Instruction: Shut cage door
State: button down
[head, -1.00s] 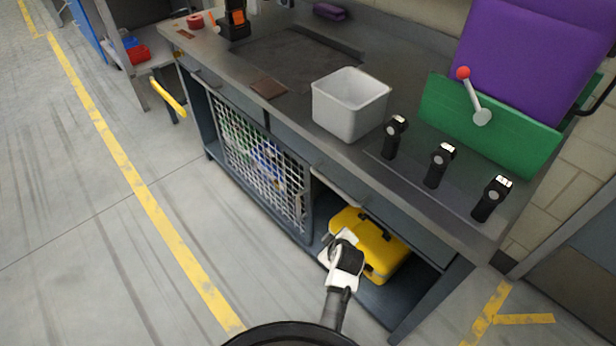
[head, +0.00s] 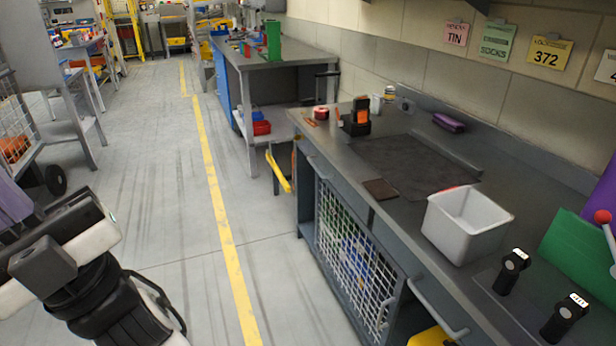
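A mesh cage door (head: 350,255) with a pale wire grid covers the left bay under the near workbench. Green and blue items show dimly behind it. It looks roughly flush with the bench front; I cannot tell whether it is latched. A wheeled mesh cage (head: 14,118) with orange items inside is cut off by the left edge; I cannot make out the state of any door on it. My arm fills the lower left, apart from the bench. My gripper's fingers do not show.
A grey bin (head: 465,224) and several black hand-held devices stand on the workbench (head: 362,212). A yellow bar (head: 278,172) sticks out at the bench's far end. A yellow case (head: 432,338) sits in the lower bay. The grey floor (head: 170,210) with its yellow line is open.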

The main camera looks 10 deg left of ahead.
aim_at(395, 302)
jog(key=i+j, duration=0.4)
jog(key=i, duration=0.25)
jog(key=i+j, duration=0.45)
jog(key=i, duration=0.2)
jog(key=i+j+z, duration=0.1)
jog(key=i+j, duration=0.3)
jog(key=i, duration=0.25)
